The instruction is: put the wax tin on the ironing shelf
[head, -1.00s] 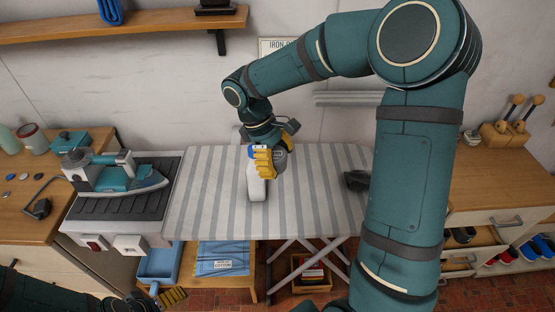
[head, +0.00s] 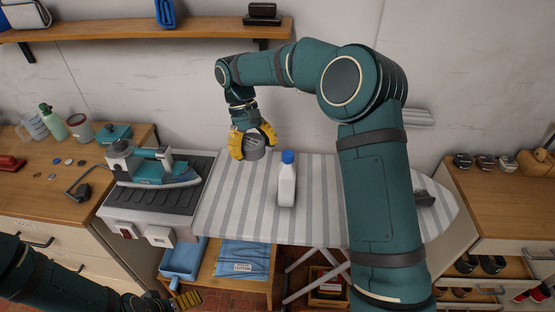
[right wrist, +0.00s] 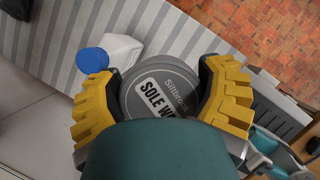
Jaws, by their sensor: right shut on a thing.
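The wax tin (right wrist: 158,92) is round and grey, with a label that reads "SOLE W" before it is cut off. My right gripper (head: 252,141) is shut on it, with yellow fingers on both sides. In the head view the tin (head: 254,152) is held over the striped ironing board's back left part, left of a white bottle. A wooden wall shelf (head: 150,31) is at the upper left; a low wooden shelf (head: 232,285) is under the board. I cannot tell which is the ironing shelf. My left gripper (head: 184,301) is low at the bottom edge, its opening unclear.
The white bottle (head: 287,185) with a blue cap stands on the striped board (head: 240,215). An iron (head: 160,167) rests to its left. Folded blue cloth (head: 243,258) covers much of the low shelf.

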